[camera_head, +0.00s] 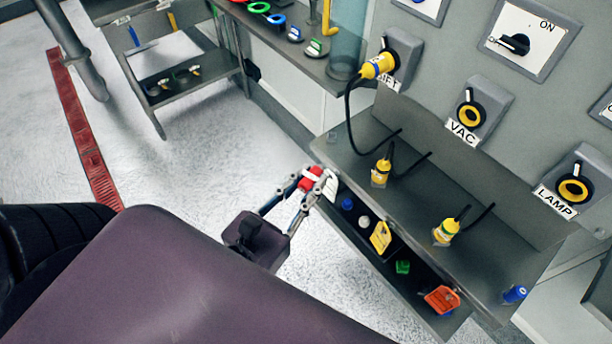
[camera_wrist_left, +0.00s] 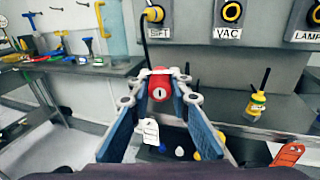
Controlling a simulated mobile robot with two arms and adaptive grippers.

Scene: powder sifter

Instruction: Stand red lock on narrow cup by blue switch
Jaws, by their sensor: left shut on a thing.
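My left gripper (camera_head: 314,180) is shut on the red lock (camera_head: 311,177), just off the left front edge of the grey shelf unit. In the left wrist view the red lock (camera_wrist_left: 159,89) sits between the fingertips, with a white tag (camera_wrist_left: 150,131) hanging below it. A small blue object (camera_head: 515,294) stands at the right end of the upper shelf; I cannot tell whether it is the blue switch. A round blue item (camera_head: 346,203) and a white one (camera_head: 364,222) are on the lower shelf. I cannot make out a narrow cup. My right gripper is out of view.
The upper shelf (camera_head: 340,150) holds yellow plugs (camera_head: 446,231) with black cables. The lower shelf holds a yellow tag (camera_head: 380,237), a green item (camera_head: 403,267) and an orange lock (camera_head: 441,299). Wall sockets include VAC (camera_head: 470,116) and LAMP (camera_head: 574,188). Open floor lies left.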

